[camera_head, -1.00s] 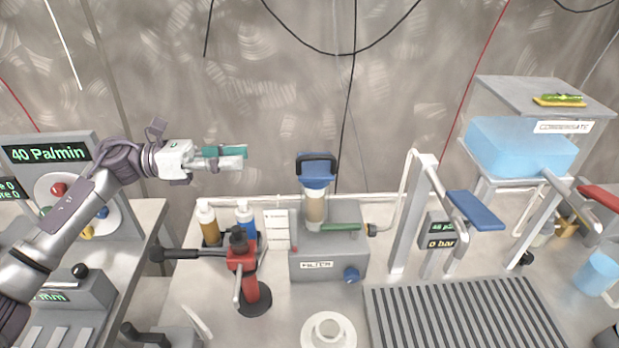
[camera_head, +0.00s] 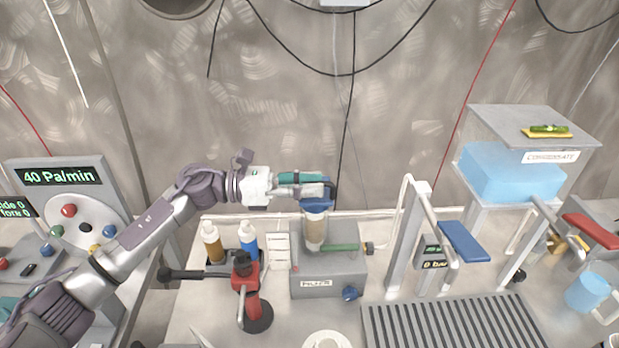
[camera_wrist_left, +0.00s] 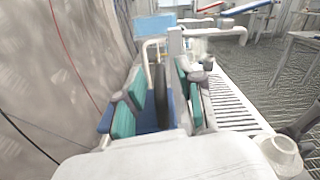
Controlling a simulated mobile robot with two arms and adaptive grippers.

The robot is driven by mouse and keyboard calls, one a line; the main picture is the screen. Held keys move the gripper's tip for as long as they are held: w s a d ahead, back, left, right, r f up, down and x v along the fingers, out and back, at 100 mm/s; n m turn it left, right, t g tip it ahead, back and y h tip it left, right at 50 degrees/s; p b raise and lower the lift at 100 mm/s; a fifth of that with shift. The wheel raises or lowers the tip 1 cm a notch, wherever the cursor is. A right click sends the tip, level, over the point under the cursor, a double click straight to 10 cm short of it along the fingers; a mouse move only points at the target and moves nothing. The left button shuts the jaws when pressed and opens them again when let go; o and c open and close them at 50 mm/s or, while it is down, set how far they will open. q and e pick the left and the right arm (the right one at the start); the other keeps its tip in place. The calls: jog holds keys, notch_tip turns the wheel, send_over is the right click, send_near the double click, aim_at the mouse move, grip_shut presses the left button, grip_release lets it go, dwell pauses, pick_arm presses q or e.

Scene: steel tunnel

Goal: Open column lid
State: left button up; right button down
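The filter column (camera_head: 314,233) is a clear cylinder with tan content, standing on the grey filter box (camera_head: 330,272). Its blue lid (camera_head: 318,206) is on top, partly hidden behind my gripper. My left gripper (camera_head: 314,186), with teal finger pads, reaches in from the left at the lid's dark handle. In the left wrist view the dark handle (camera_wrist_left: 161,84) stands between the two spread teal-padded fingers, with the blue lid (camera_wrist_left: 178,106) below. Gaps show beside the handle, so the fingers do not look closed on it. My right gripper is not in view.
Brown (camera_head: 212,243) and blue (camera_head: 248,238) bottles and a red clamp-like device (camera_head: 246,278) stand left of the filter box. A white frame with a blue paddle (camera_head: 464,242) stands to the right, beyond it a blue condensate tank (camera_head: 510,172). A slatted grate (camera_head: 455,325) lies in front.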

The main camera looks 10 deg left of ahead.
pick_arm(q)
grip_shut()
dwell(0.4)
